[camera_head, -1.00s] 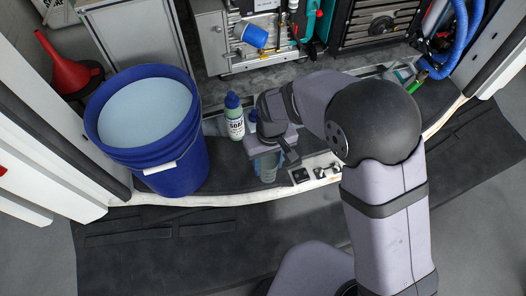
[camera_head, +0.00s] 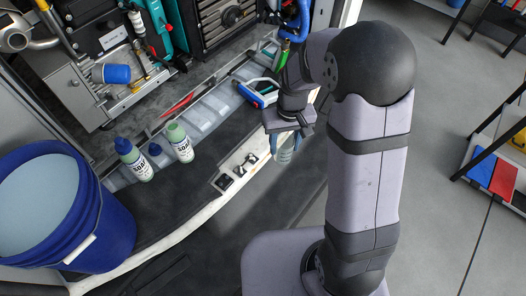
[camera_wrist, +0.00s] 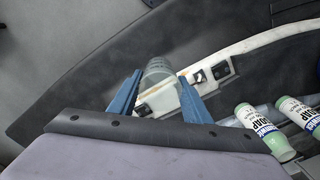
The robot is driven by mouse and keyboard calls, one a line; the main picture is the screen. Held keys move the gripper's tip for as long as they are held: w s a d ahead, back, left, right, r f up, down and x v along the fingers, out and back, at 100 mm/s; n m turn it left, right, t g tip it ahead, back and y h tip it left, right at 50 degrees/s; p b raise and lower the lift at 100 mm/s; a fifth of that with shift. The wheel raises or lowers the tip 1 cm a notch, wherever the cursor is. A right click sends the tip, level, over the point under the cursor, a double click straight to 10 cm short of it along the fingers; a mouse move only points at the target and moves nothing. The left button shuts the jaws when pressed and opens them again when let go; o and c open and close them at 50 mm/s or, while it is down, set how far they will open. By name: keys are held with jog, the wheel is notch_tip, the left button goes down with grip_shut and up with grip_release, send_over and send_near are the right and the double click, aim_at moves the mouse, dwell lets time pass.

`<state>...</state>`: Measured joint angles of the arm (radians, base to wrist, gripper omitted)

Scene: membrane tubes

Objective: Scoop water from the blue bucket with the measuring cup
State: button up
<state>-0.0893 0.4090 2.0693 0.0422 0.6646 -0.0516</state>
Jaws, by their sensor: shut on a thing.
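The blue bucket (camera_head: 105,225) stands at the lower left of the head view, holding pale water (camera_head: 38,205) high inside. My gripper (camera_head: 282,143) is right of the middle, well to the right of the bucket and apart from it. It is shut on a clear measuring cup (camera_head: 287,154), which hangs below the fingers and is partly hidden by them. In the wrist view the cup (camera_wrist: 158,72) shows beyond the blue fingertips (camera_wrist: 157,97). I cannot tell whether it contains water.
Soap bottles (camera_head: 180,143) stand on the dark ledge between bucket and gripper. A blue cup (camera_head: 116,74) lies on the metal bench behind. Blue hoses and a small device (camera_head: 258,93) are close to my gripper. A white-edged sill with sockets (camera_head: 238,170) runs below.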

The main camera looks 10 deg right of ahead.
jog(key=w+a+r+p, duration=0.65)
jog(key=a+r, duration=0.25)
jog(key=a, duration=0.2)
jog(key=s+a+r+n+p, duration=0.1)
jog(key=a+r+p, duration=0.25)
jog(key=a, duration=0.55)
jog(key=s+a+r+n+p, duration=0.15)
jog(key=a+r, duration=0.25)
jog(key=a, duration=0.4)
jog(key=s+a+r+t+p, duration=0.1)
jog(key=s+a+r+p, duration=0.3)
jog(key=a, duration=0.5)
jog(key=s+a+r+p, duration=0.3)
jog(key=s+a+r, duration=0.2)
jog(key=s+a, duration=0.25)
jog(key=s+a+r+n+y+p, duration=0.1)
jog(key=s+a+r+n+p, duration=0.1)
jog(key=s+a, duration=0.9)
jog(key=shift+s+a+r+p, duration=0.15)
jog(key=shift+s+r+p, duration=0.4)
jog(key=shift+s, duration=0.65)
jog(key=shift+f, duration=0.1)
